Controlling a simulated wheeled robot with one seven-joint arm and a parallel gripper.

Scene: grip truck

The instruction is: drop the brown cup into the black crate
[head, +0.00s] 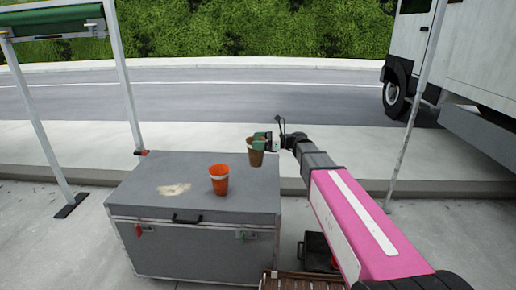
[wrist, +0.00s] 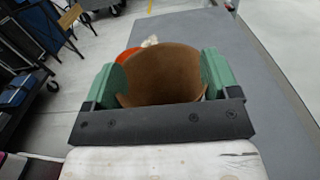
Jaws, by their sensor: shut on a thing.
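My gripper (head: 264,141) is shut on the brown cup (head: 256,157), which hangs upright at the far right part of the grey case's top. In the wrist view the brown cup (wrist: 160,75) sits between the two green fingers of my gripper (wrist: 158,85), its open mouth showing. Whether its base touches the case is hard to tell. A black crate-like box (head: 313,247) stands low on the ground right of the case, partly hidden by my pink arm. Something red shows in it.
The grey case (head: 200,245) bears an orange cup (head: 219,180) and a crumpled pale cloth (head: 174,189). A brown slatted box (head: 300,282) is in front of the black box. A thin pole (head: 405,145) rises at right; a white truck (head: 470,60) stands beyond.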

